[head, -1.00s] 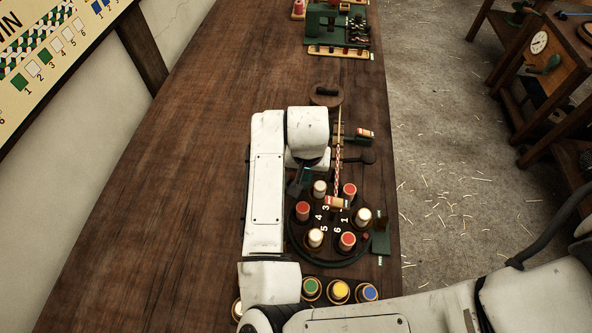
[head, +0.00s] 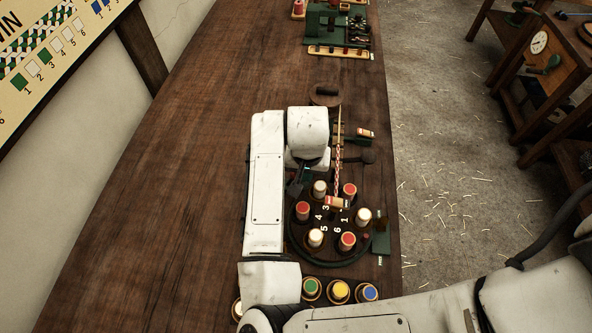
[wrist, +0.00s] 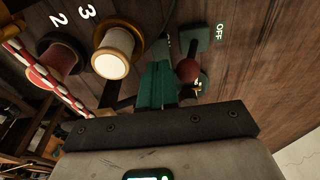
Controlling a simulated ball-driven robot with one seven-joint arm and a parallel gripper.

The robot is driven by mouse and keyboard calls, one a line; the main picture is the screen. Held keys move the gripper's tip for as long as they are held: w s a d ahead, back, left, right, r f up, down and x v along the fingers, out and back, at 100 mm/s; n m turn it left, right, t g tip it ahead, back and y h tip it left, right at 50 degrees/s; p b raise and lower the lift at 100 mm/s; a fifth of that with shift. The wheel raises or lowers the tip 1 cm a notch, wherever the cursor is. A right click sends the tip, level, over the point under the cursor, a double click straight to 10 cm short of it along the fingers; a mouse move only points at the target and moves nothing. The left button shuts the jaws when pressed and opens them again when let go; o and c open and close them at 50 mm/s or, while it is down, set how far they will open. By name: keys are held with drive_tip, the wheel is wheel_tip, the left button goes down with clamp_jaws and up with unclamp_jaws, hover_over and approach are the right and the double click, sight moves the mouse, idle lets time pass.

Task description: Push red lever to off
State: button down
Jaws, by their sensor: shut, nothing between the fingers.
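The red lever shows in the wrist view as a round dull-red knob (wrist: 187,70) on a dark green base (wrist: 195,40). A second small label, partly covered, lies by the knob's lower side. My gripper (wrist: 158,82) shows as teal fingers shut together, empty, close to the left of the knob. I cannot tell whether they touch it. In the head view my gripper (head: 300,184) is low beside the bobbin ring, and the lever is hidden by my arm.
White and red bobbins stand in a numbered ring (head: 294,236); a white bobbin (wrist: 118,50) is left of my fingers. A red-and-white rope (head: 338,165) runs up from the ring. Green, yellow and blue spools (head: 340,291) stand at the front. The bench's left side (head: 180,200) is clear.

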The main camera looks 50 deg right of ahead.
drive_tip(key=shift+f+b, duration=0.4)
drive_tip(key=shift+f, duration=0.2)
drive_tip(key=shift+w+a, duration=0.1)
drive_tip(key=shift+w, duration=0.05)
drive_tip(key=shift+w+a, duration=0.65)
drive_tip(key=shift+w, duration=0.35)
drive_tip(key=shift+s+d, duration=0.1)
drive_tip(key=shift+s, duration=0.05)
drive_tip(key=shift+s+d, duration=0.25)
drive_tip(key=shift+s, duration=0.15)
wheel_tip(320, 180, up, 8)
drive_tip(key=p, duration=0.6)
drive_tip(key=shift+p, duration=0.35)
idle(0.5)
